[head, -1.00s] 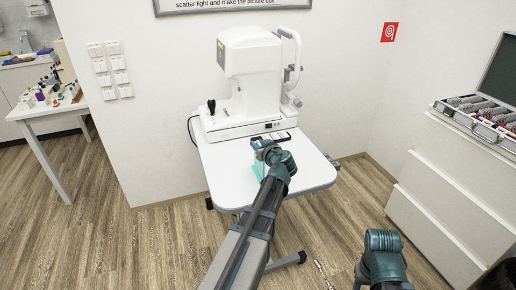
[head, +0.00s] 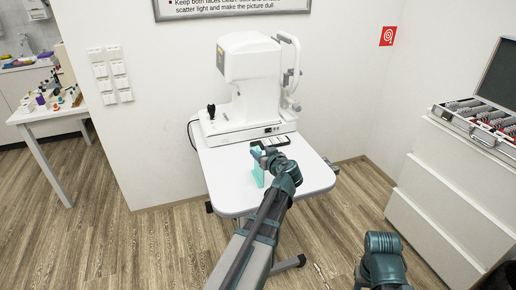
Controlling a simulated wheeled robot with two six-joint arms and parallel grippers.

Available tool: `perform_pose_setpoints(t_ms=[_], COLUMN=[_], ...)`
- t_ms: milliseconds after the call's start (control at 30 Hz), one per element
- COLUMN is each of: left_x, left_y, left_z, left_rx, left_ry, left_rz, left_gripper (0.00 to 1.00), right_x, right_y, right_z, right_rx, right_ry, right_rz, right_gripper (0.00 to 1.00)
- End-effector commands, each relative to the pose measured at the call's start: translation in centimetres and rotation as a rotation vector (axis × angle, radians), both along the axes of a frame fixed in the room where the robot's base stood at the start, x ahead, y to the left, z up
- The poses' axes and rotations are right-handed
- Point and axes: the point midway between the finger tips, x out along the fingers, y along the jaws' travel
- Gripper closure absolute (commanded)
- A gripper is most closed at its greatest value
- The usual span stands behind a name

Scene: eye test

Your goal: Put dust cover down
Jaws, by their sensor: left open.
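The white eye-testing instrument (head: 252,75) stands upright at the back of a white table (head: 232,193), with no cover over it. A small teal thing (head: 257,174) shows on or just above the table top, partly hidden by my left arm. I cannot tell whether it is the dust cover. My left gripper (head: 259,156) is open over the table, in front of the instrument's base and right beside the top of the teal thing. Whether they touch is unclear. A part of my right arm shows at the lower right; its gripper is out of view.
A flat dark-and-white strip (head: 276,141) lies in front of the instrument's base. The table's left and right front areas are clear. A white cabinet (head: 445,190) with an open lens case (head: 480,119) stands at the right. A side table (head: 45,113) with small items is at the left.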

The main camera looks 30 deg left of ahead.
Motion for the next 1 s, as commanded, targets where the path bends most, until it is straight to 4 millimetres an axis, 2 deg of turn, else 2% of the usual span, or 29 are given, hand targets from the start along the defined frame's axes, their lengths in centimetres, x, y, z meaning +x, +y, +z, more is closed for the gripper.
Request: perform_pose_setpoints(t_ms=[33,300,500,667,867,933,1000], left_x=[-1.1,-3.8,-4.7,-4.9,-4.9,-5.4,-6.4], left_y=[-1.0,-4.6,-5.9,-6.1,-6.3,-7.1,-8.9], left_z=[0.7,2.1,2.4,2.5,2.3,1.5,-0.2], left_rx=[0.001,0.0,0.001,0.001,-0.002,-0.014,-0.042], left_ry=[0.001,0.0,0.0,-0.001,0.007,0.05,0.151], left_rz=[-0.003,-0.002,-0.001,0.0,-0.001,-0.005,-0.025], left_gripper=[0.43,0.43,0.43,0.43,0.43,0.43,0.43], right_x=[0.0,0.0,0.0,0.0,0.0,0.0,0.0], right_y=[0.0,0.0,0.0,0.0,0.0,0.0,0.0], right_z=[0.7,2.0,2.4,2.4,2.4,2.4,2.4], right_rx=[0.0,0.0,0.0,0.0,0.0,0.0,0.0], right_ry=[0.0,0.0,0.0,0.0,0.0,0.0,0.0], right_rz=[0.0,0.0,0.0,0.0,0.0,0.0,0.0], right_gripper=[0.5,0.5,0.5,0.5,0.5,0.5,0.5])
